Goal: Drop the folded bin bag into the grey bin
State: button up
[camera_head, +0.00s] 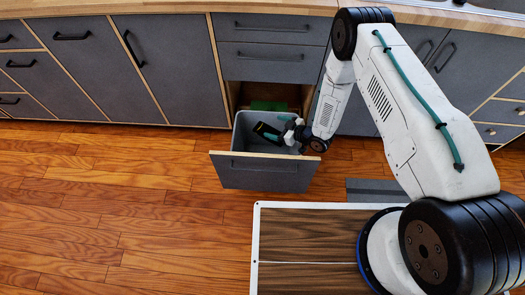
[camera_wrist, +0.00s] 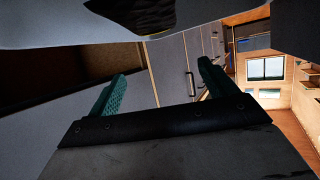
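The grey bin (camera_head: 242,133) sits in a pulled-out drawer under the counter. My gripper (camera_head: 274,128) is at the bin's opening, reaching in from the right. In the wrist view its two green fingers (camera_wrist: 160,82) stand wide apart with nothing between them. A black crumpled thing, apparently the folded bin bag (camera_wrist: 145,14), shows at the top edge of the wrist view, beyond the fingertips and against a pale grey surface. A small dark shape lies by the fingers in the head view, too small to tell bag from gripper. The bin's floor is mostly hidden.
The drawer's grey front (camera_head: 265,174) stands out from the cabinet row. A green item (camera_head: 268,105) shows in the cabinet opening behind the bin. A wooden counter (camera_head: 440,14) runs above. Wooden floor (camera_head: 110,215) is clear to the left.

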jog(key=w+d+r+m+t+h, duration=0.1)
jog(key=d+r+m+t+h, duration=0.2)
jog(key=d+r, duration=0.6)
jog(key=d+r+m+t+h, duration=0.3)
jog(key=d+r+m+h, duration=0.2)
jog(key=r, duration=1)
jog(key=shift+w+d+r+m+h, duration=0.35)
jog(key=shift+d+m, duration=0.35)
jog(key=shift+d, duration=1.15)
jog(key=shift+f, duration=0.15)
